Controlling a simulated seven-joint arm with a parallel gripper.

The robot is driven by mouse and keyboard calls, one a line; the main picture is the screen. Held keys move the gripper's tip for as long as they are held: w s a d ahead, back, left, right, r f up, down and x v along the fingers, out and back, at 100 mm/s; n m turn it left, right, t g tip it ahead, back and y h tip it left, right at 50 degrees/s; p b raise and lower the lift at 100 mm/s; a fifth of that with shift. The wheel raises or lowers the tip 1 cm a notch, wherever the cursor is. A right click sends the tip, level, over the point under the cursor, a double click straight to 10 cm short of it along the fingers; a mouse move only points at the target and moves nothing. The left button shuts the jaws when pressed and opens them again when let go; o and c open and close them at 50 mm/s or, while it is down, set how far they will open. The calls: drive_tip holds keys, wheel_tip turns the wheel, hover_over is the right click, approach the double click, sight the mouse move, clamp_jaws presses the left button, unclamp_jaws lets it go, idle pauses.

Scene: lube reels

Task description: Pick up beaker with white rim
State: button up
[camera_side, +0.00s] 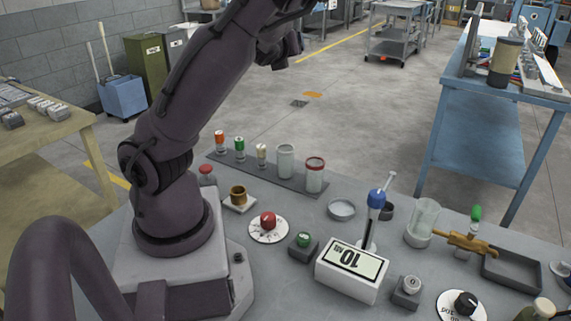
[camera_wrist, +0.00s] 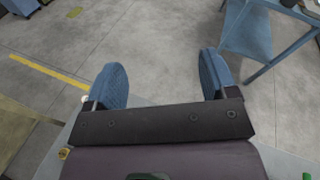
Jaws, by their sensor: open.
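The beaker with the white rim (camera_side: 286,162) stands upright on a dark strip (camera_side: 225,164) at the back of the grey work table, in the side view. Beside it on the right stands a similar beaker with a red rim (camera_side: 315,176). My gripper (camera_wrist: 163,82) shows in the wrist view with its two blue fingers wide apart and nothing between them, over the floor. In the side view my arm rises above the table and its end is near the top edge; the fingers cannot be made out there. The white-rimmed beaker cannot be made out in the wrist view.
Small vials with orange, green and pale caps (camera_side: 239,148) stand left of the beaker on the strip. In front are a brass cup (camera_side: 238,194), a red knob (camera_side: 268,221), a white box marked 10 (camera_side: 352,270) and a clear beaker (camera_side: 422,222). Floor lies behind the table.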

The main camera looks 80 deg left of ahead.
sight(287, 151)
wheel_tip(287, 151, up, 5)
drive_tip(key=m+t+y, duration=0.2)
drive_tip(key=m, duration=0.2)
drive_tip(key=shift+n, duration=0.3)
drive_tip(key=f, duration=3.5)
drive_tip(key=shift+d+f, duration=0.35)
drive_tip(key=shift+f, duration=0.05)
drive_tip(key=x, duration=0.2)
drive_tip(key=shift+w+a+r, duration=0.15)
drive_tip(key=shift+a, duration=0.1)
drive_tip(key=shift+w+a, duration=0.15)
drive_tip(key=shift+a, duration=0.05)
drive_tip(key=shift+c, duration=0.4)
drive_tip(key=c, duration=0.9)
